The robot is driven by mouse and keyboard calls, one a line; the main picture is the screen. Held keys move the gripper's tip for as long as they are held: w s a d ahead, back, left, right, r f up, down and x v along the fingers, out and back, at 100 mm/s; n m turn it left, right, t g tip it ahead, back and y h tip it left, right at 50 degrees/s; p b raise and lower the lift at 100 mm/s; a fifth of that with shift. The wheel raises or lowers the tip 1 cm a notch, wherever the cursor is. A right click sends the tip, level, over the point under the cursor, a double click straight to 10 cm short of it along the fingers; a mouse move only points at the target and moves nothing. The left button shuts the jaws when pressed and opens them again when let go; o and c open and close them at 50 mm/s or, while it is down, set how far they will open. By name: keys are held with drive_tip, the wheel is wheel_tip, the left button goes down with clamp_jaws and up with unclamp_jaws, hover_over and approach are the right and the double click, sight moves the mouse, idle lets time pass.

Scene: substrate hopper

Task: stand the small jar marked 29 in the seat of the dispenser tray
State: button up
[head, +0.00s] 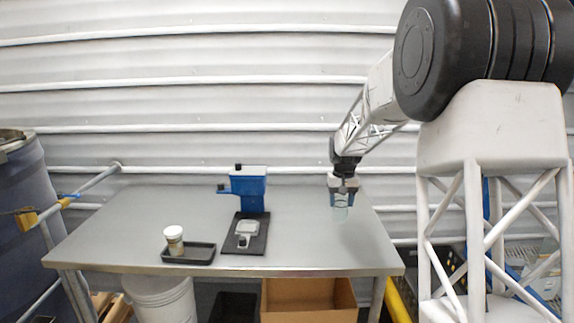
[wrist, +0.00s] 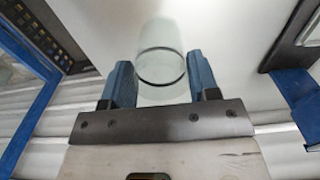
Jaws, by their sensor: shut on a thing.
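My gripper (head: 343,191) is at the right side of the table, shut on a clear, pale glass-like jar (head: 340,209). The jar hangs upright below the fingers; no number on it can be read. In the wrist view the jar (wrist: 162,52) sits between the two blue fingers (wrist: 162,88). The blue dispenser (head: 248,190) stands at mid-table, left of my gripper. A flat black tray (head: 258,245) lies in front of it, bearing a small grey-white piece (head: 245,229). I cannot tell the seat's exact shape.
A low black tray (head: 202,260) at the front left holds a white-lidded jar (head: 174,240) with brownish contents. The grey table (head: 310,240) is clear between the flat tray and my gripper. A blue barrel (head: 40,205) and rail stand left. A corrugated wall is behind.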

drive_tip(key=a+f+m, duration=0.2)
drive_tip(key=a, duration=2)
drive_tip(key=a+f+m, duration=0.2)
drive_tip(key=a+f, duration=0.1)
drive_tip(key=a, duration=1.9)
drive_tip(key=shift+s+f+m, duration=0.3)
drive_tip(key=w+a, duration=0.3)
drive_tip(key=w, duration=0.4)
drive_tip(key=w+a+f, duration=0.1)
drive_tip(key=w+a, duration=0.3)
drive_tip(key=w, duration=0.3)
drive_tip(key=shift+w+f, duration=0.15)
drive_tip(key=shift+f, duration=0.05)
drive_tip(key=shift+f, duration=1.8)
drive_tip(key=shift+f, duration=0.1)
